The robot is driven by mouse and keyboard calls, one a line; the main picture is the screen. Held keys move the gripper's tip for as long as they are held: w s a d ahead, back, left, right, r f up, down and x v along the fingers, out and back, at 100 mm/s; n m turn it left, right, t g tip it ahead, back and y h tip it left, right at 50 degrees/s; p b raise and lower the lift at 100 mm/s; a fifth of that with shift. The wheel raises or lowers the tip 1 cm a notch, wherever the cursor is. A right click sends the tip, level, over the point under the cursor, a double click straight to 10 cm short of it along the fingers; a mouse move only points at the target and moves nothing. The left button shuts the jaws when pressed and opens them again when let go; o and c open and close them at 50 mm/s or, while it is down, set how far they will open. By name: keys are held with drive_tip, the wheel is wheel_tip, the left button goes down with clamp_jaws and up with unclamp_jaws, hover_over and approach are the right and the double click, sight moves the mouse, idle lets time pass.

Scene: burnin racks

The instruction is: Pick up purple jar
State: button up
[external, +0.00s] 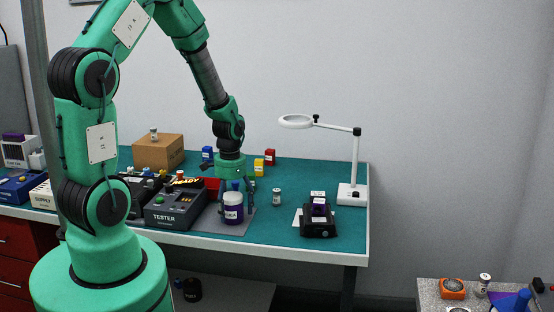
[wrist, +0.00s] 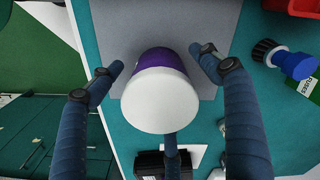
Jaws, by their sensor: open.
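The purple jar (external: 233,208) stands upright on a grey mat (external: 213,225) on the teal workbench. It has a white lid and a pale label. In the wrist view the jar (wrist: 164,57) shows mostly its white lid, with a purple side behind. My gripper (external: 234,190) is above and around the jar, pointing down. In the wrist view its blue fingers (wrist: 163,82) are open, with one on the left, one on the right and one below the lid. A gap shows between the side fingers and the jar, so nothing is gripped. Whether the lower finger touches is unclear.
A black tester box (external: 174,208) stands just left of the jar. A small white-and-grey jar (external: 277,197), a black fixture (external: 319,219) and a white magnifier lamp (external: 354,190) stand to the right. Small coloured boxes and a red bin stand behind.

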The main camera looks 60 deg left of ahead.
sight(232, 195)
idle(0.5)
drive_tip(key=c, duration=1.4)
drive_tip(key=shift+r, duration=0.15)
drive_tip(key=shift+r, duration=0.55)
wheel_tip(232, 195, up, 2)
drive_tip(key=shift+r+p, duration=0.15)
drive_tip(key=shift+p, duration=0.35)
drive_tip(key=s+d, duration=0.2)
drive_tip(key=s, duration=0.3)
drive_tip(key=s+d+r+p, duration=0.1)
drive_tip(key=s+d, duration=0.1)
drive_tip(key=s, duration=0.3)
drive_tip(key=s+d, duration=0.2)
drive_tip(key=s, duration=0.2)
drive_tip(key=shift+s+d+r+p, duration=0.1)
drive_tip(key=shift+s+r+p, duration=0.05)
drive_tip(key=shift+s+p, duration=0.2)
